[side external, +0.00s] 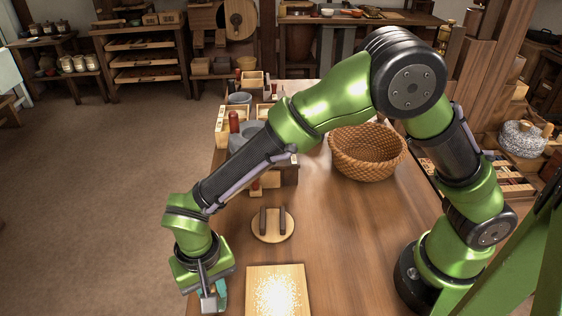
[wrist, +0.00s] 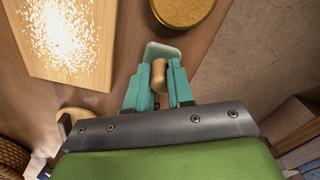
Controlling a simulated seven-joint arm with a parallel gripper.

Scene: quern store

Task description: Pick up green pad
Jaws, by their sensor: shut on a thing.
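The green pad (wrist: 165,50) shows in the wrist view as a pale green slab with a rounded tan wooden handle (wrist: 158,76). My gripper (wrist: 158,92) has teal fingers on both sides of this handle and is shut on it. Part of the pad is hidden behind the fingers. In the side view my gripper (side external: 212,297) is low at the table's left edge, left of the grain-covered board. There the pad cannot be clearly told from the teal fingers. Whether the pad touches the table is unclear.
A pale board (side external: 278,290) with scattered white grains lies right of my gripper. Behind it is a round wooden piece (side external: 272,228) with two dark bars. A wicker basket (side external: 367,165) stands farther back. The wrist view shows a round golden-topped disc (wrist: 183,8) beyond the pad.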

